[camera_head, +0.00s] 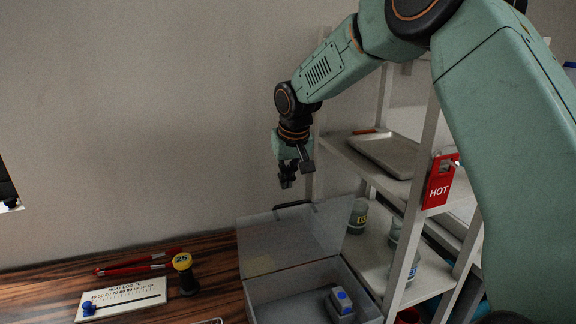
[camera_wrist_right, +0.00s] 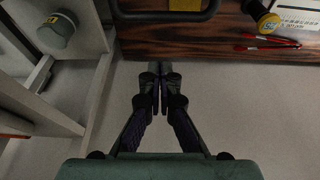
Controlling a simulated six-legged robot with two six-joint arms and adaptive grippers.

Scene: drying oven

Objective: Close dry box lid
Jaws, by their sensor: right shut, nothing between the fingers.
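The dry box (camera_head: 262,296) stands on the wooden table with its translucent lid (camera_head: 300,235) raised and leaning up at the back. A grey item with a blue patch (camera_head: 341,304) lies inside the box. A dark handle (camera_head: 291,205) shows at the lid's upper edge. A dark bar, probably that handle, also shows at the top of the right wrist view (camera_wrist_right: 165,14). My right gripper (camera_head: 287,181) is above the lid's upper edge, pointing down. It is shut and empty, with its fingertips together in the right wrist view (camera_wrist_right: 160,85). My left gripper is not in view.
A shelf rack (camera_head: 424,150) with a tray (camera_head: 385,152), jars and a red HOT tag (camera_head: 440,181) stands to the right. Left of the box are a yellow-topped container (camera_head: 184,272), red tongs (camera_head: 138,263) and a heat log board (camera_head: 122,298). The wall behind is bare.

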